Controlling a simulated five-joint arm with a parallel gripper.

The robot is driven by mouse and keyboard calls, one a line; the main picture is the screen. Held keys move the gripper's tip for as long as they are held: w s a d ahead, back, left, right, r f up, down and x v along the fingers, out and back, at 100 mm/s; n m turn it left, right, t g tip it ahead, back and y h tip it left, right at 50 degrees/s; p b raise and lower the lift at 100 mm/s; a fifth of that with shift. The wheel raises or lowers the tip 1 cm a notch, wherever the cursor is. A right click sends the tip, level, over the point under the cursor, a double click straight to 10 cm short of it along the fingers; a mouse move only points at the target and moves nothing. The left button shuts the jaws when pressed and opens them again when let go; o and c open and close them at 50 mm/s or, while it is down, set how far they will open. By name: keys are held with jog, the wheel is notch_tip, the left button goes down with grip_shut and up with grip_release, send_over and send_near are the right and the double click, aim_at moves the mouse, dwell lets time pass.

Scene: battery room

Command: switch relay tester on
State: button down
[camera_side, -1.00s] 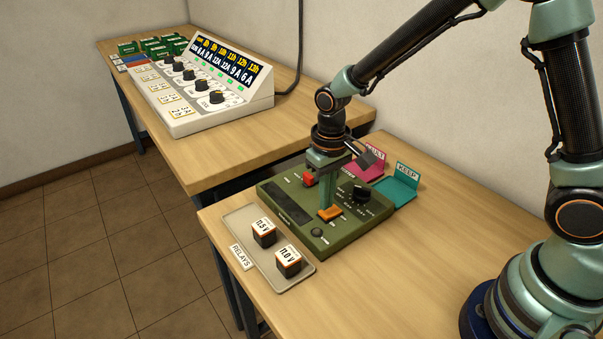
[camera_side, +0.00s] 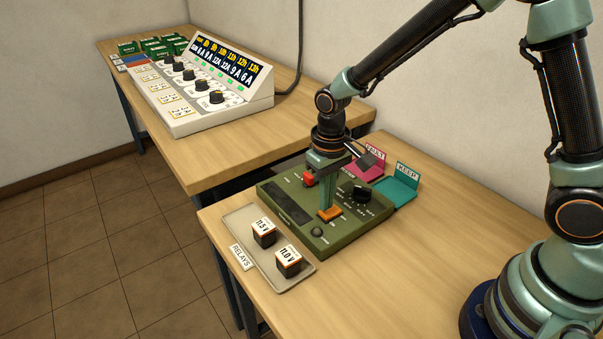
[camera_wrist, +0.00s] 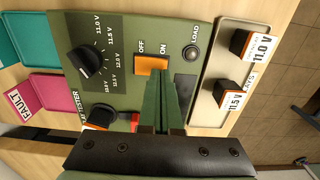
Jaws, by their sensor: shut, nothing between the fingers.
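The relay tester (camera_side: 285,203) is a green box on the near table, with a dark display strip, a black dial and an orange rocker switch (camera_side: 330,214). In the wrist view the switch (camera_wrist: 151,66) lies beside the OFF and ON labels. My gripper (camera_side: 327,211) is shut and empty, pointing down with its tips at the switch. In the wrist view its fingertips (camera_wrist: 161,80) are at the switch's ON-side end. They appear to touch it, and partly hide it. The display strip looks dark.
A tray (camera_side: 258,258) left of the tester holds two relays, labelled 11.5 V (camera_side: 264,233) and 11.0 V (camera_side: 288,260). Pink FAULT (camera_wrist: 50,92) and teal KEEP (camera_side: 401,190) plates lie behind the tester. A sloped console (camera_side: 205,85) stands on the far table.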

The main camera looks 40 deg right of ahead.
jog(key=shift+f, duration=0.8)
dwell(0.4)
jog(key=shift+r, duration=3.5)
notch_tip(320, 180, up, 9)
jog(key=t, duration=0.3)
send_over(327, 213)
jog(key=s+d, duration=0.4)
jog(key=d, duration=0.1)
jog(key=s+d+r+t, duration=0.2)
jog(key=s+d+r, duration=0.2)
jog(key=s, duration=0.1)
jog(key=shift+s+t, duration=0.3)
jog(key=shift+s, duration=0.1)
